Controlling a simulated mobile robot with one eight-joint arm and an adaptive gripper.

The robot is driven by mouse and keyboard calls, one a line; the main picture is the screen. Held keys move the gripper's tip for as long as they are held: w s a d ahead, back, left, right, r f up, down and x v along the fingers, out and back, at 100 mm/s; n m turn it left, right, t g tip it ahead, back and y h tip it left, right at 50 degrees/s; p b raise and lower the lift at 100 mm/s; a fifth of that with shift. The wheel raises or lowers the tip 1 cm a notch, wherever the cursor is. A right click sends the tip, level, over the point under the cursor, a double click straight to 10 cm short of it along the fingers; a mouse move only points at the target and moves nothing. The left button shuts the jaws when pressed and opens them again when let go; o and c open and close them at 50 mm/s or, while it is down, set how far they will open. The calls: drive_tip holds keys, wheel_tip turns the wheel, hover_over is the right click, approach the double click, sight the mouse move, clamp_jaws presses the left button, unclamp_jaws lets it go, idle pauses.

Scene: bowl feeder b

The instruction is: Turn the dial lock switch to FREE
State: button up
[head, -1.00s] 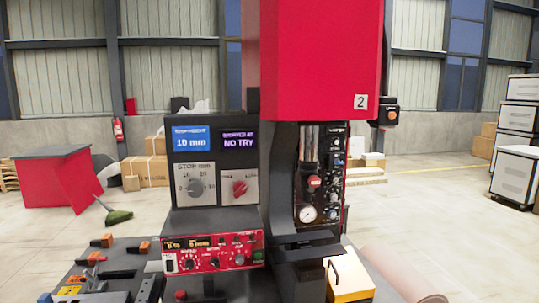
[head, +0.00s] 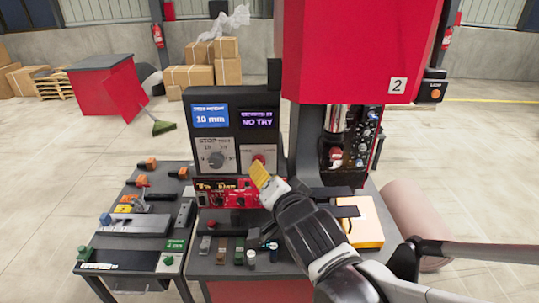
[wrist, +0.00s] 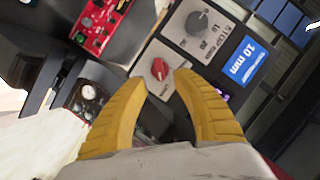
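A red rotary knob (head: 258,160) sits on a pale square plate on the machine's front panel; I take it as the dial lock switch. It also shows in the wrist view (wrist: 160,68), just beyond my fingertips. The plate's small print is not legible, so I cannot read its setting. My gripper (head: 259,174) has yellow fingers and is just in front of and below the knob in the head view. In the wrist view my gripper (wrist: 157,78) is open, its fingers apart with the knob showing between and beyond them. Contact is not visible.
A grey STOP dial (head: 216,158) is left of the knob. A blue 10 mm display (head: 210,115) and a purple NO TRY display (head: 257,118) are above. A red control box (head: 222,192) sits below. The red machine head (head: 350,50) overhangs at right.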

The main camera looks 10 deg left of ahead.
drive_tip(key=x, duration=0.7)
drive_tip(key=shift+d, duration=0.1)
clamp_jaws()
